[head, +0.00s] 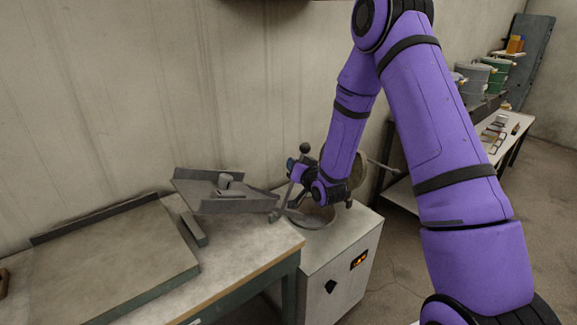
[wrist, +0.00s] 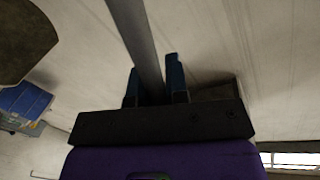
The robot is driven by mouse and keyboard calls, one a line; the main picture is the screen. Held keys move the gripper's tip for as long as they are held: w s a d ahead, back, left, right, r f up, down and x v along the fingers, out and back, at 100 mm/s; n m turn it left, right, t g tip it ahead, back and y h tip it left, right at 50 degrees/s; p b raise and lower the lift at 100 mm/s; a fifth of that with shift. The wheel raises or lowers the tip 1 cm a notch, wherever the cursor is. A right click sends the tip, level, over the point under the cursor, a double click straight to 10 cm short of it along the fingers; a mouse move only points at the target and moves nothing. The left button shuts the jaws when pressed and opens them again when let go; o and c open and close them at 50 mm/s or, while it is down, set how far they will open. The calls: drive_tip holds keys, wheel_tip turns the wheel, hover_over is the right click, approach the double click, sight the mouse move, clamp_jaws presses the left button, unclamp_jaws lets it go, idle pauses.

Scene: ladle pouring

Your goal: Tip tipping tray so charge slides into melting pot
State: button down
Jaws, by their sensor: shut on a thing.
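The grey tipping tray (head: 185,184) has raised side walls and stands above the right end of the bench, its narrow end toward the melting pot. It seems to slope a little down to the right; the exact tilt is hard to tell. The charge (head: 225,181), light grey chunks, lies on the tray around its middle. The melting pot (head: 314,217) is a round opening in the top of a grey cabinet, partly hidden by my arm. My gripper (wrist: 153,90) is shut on a grey bar, the lever (wrist: 134,35), whose ball knob (head: 305,148) shows above my gripper in the head view.
A raised flat plate (head: 110,255) covers the left of the bench, with a loose grey bar (head: 193,229) beside it. A round lid (head: 357,180) stands open behind my arm. Pots (head: 475,80) and another table (head: 505,135) are at the right. The wall is close behind the bench.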

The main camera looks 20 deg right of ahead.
drive_tip(key=shift+w+d+f+m, duration=0.3)
drive_tip(key=shift+d+f+m, duration=0.4)
drive_tip(key=shift+d, duration=0.3)
drive_tip(key=shift+w+d+f+m, duration=0.25)
drive_tip(key=shift+d+f+m, duration=0.45)
drive_tip(key=shift+d, duration=0.25)
drive_tip(key=shift+g, duration=0.3)
drive_tip(key=c, duration=1.2)
unclamp_jaws()
drive_tip(key=shift+d+f, duration=0.1)
drive_tip(key=shift+d, duration=0.05)
drive_tip(key=shift+o, duration=0.4)
drive_tip(key=v, duration=1)
drive_tip(key=shift+s, duration=0.35)
